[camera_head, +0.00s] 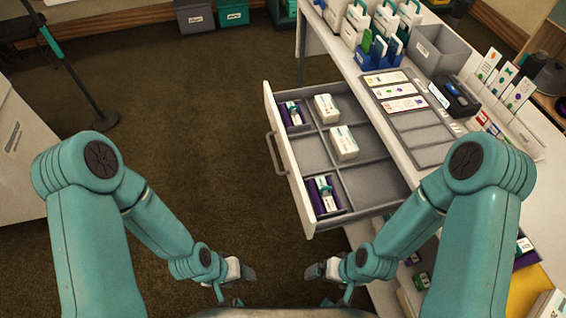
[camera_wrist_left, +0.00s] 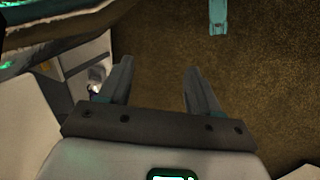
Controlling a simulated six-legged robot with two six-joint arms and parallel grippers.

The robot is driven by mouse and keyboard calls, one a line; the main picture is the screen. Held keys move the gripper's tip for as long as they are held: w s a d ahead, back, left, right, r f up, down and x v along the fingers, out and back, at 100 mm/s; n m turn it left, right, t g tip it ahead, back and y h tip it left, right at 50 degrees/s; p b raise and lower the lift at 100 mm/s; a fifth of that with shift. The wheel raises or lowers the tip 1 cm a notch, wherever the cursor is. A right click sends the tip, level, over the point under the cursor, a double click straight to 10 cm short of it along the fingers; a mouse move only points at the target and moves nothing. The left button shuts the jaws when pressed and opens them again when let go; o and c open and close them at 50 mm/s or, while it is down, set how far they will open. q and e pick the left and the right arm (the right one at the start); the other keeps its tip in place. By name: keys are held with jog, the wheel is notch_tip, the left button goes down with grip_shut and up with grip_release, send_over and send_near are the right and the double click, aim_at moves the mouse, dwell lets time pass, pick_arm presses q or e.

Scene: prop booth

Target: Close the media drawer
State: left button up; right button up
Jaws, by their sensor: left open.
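The media drawer (camera_head: 292,182) is pulled far out from the white desk in the head view. Its pale front panel faces left and carries a grey bar handle (camera_head: 273,154). Its grey compartments hold two white boxes (camera_head: 343,143) and two purple holders (camera_head: 324,196) with small items. My left gripper (camera_head: 244,275) is open and empty, low in the head view, below and left of the drawer. Its two spread fingers also show in the left wrist view (camera_wrist_left: 157,80). My right gripper (camera_head: 318,273) is below the drawer's near corner, apart from it; its jaw opening is unclear.
The desk top (camera_head: 345,60) holds blue holders with cards, a grey bin (camera_head: 440,50) and a mat with cards. A stand (camera_head: 105,120) and a white cabinet (camera_head: 20,150) are at left. The brown carpet (camera_head: 190,120) left of the drawer is clear.

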pick_arm(q)
jog(key=shift+s+d+n, duration=0.1)
jog(key=shift+s+n, duration=0.1)
jog(key=shift+n, duration=0.5)
jog(key=c, duration=0.5)
jog(key=n, duration=0.1)
jog(key=s+n, duration=0.1)
jog(key=shift+n+g, duration=0.3)
jog(key=shift+g, duration=0.1)
jog(key=c, duration=0.5)
jog(key=n, duration=0.4)
jog(key=shift+s+f+g, duration=0.1)
jog(key=shift+g, duration=0.3)
grip_shut()
jog(key=n+t+h+p, duration=0.3)
jog(key=n+t+h, duration=0.15)
jog(key=n, duration=2.45)
send_near(292, 186)
jog(key=shift+g+h, duration=0.25)
jog(key=shift+g, duration=0.2)
jog(key=x, duration=0.4)
jog(key=shift+w+f, duration=0.35)
jog(key=shift+f, duration=0.1)
jog(key=shift+w+d+p, duration=0.1)
jog(key=shift+d+p, duration=0.2)
jog(key=shift+d, duration=0.2)
